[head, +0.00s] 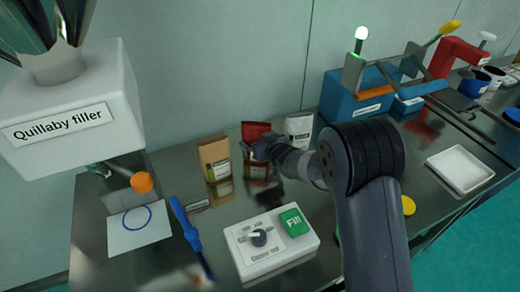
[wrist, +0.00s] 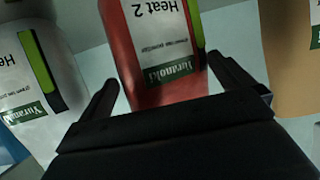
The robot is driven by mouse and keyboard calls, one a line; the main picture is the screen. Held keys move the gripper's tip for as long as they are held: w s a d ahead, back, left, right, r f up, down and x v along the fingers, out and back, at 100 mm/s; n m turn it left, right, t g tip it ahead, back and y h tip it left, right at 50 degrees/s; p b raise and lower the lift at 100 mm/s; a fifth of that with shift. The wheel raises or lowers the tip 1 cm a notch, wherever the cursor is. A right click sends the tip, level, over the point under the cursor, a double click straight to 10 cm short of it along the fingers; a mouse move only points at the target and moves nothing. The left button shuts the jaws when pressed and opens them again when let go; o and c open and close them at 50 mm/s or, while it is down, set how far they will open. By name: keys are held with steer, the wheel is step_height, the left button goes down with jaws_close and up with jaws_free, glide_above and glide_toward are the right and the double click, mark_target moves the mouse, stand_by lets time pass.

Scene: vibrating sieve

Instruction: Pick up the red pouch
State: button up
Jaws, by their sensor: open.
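The red pouch (head: 254,133) stands on the steel counter against the back wall, between a brown pouch (head: 214,158) on its left and a white pouch (head: 299,128) on its right. My gripper (head: 258,151) is in front of the red pouch and hides part of it in the head view. In the wrist view, the red pouch (wrist: 155,50) lies between the two open fingers (wrist: 160,85), upside down in the picture, with green label marks and "Heat 2". The fingers look apart from its sides.
The white pouch (wrist: 35,75) and brown pouch (wrist: 290,60) flank my fingers closely. A control box with a green Fill button (head: 293,222), a blue tool (head: 188,230) and the Quillaby filler (head: 70,110) are at the left. A blue machine (head: 345,97) and white tray (head: 460,170) are right.

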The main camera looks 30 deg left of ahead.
steer(key=shift+x, duration=1.15)
steer(key=shift+r, duration=0.1)
steer(key=c, duration=1.1)
